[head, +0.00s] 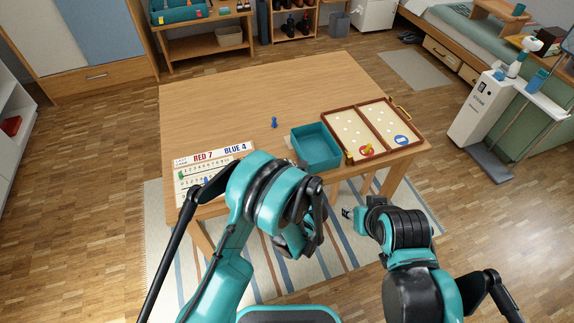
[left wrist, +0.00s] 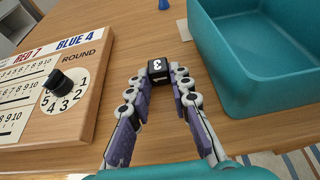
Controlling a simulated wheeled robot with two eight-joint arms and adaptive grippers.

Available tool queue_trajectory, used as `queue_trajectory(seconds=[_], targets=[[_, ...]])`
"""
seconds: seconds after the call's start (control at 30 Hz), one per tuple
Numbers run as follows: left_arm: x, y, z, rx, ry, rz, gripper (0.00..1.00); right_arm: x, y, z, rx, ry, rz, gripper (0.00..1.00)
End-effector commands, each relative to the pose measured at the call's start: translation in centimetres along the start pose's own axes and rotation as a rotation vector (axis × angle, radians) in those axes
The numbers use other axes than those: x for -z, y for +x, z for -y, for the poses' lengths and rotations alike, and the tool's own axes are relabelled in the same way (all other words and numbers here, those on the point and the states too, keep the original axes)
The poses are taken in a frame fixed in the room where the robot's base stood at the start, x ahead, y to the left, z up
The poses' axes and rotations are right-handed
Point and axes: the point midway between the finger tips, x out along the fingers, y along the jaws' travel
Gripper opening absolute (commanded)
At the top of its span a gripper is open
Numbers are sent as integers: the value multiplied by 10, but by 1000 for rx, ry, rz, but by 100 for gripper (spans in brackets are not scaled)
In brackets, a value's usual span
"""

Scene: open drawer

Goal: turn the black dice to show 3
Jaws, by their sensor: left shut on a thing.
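The black dice (left wrist: 158,72) has a white marking on the face turned to the left wrist camera; I cannot read it surely. My left gripper (left wrist: 160,76) is shut on it, one fingertip at each side, close over the wooden table between the scoreboard and the teal tray. In the head view my left arm hides the dice and the left fingertips. My right gripper (head: 348,213) is off the table's front edge, away from the dice; it is too small to tell whether it is open or shut.
The scoreboard (head: 181,161) reading RED 7, BLUE 4 lies at the table's left, with a black knob on its round dial (left wrist: 60,82). A teal tray (head: 316,127), a blue pawn (head: 274,123) and a wooden game board (head: 371,121) are on the table (head: 240,95). Its back is clear.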

Motion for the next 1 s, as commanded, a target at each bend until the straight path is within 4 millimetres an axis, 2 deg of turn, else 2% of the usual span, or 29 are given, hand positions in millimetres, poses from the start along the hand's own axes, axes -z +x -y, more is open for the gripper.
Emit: queue_trajectory(seconds=[0.27, 0.3, 0.37, 0.73, 0.87, 1.0], targets=[[1, 0, 0, 0, 0, 0, 7, 0, 0, 0, 0, 0, 0, 40], [1, 0, 0, 0, 0, 0, 30, 0, 0, 0, 0, 0, 0, 40], [1, 0, 0, 0, 0, 0, 44, 0, 0, 0, 0, 0, 0, 40], [-3, -1, 0, 0, 0, 0, 44, 0, 0, 0, 0, 0, 0, 40], [-17, -7, 0, 0, 0, 0, 44, 0, 0, 0, 0, 0, 0, 40], [-41, -18, 0, 0, 0, 0, 44, 0, 0, 0, 0, 0, 0, 40]])
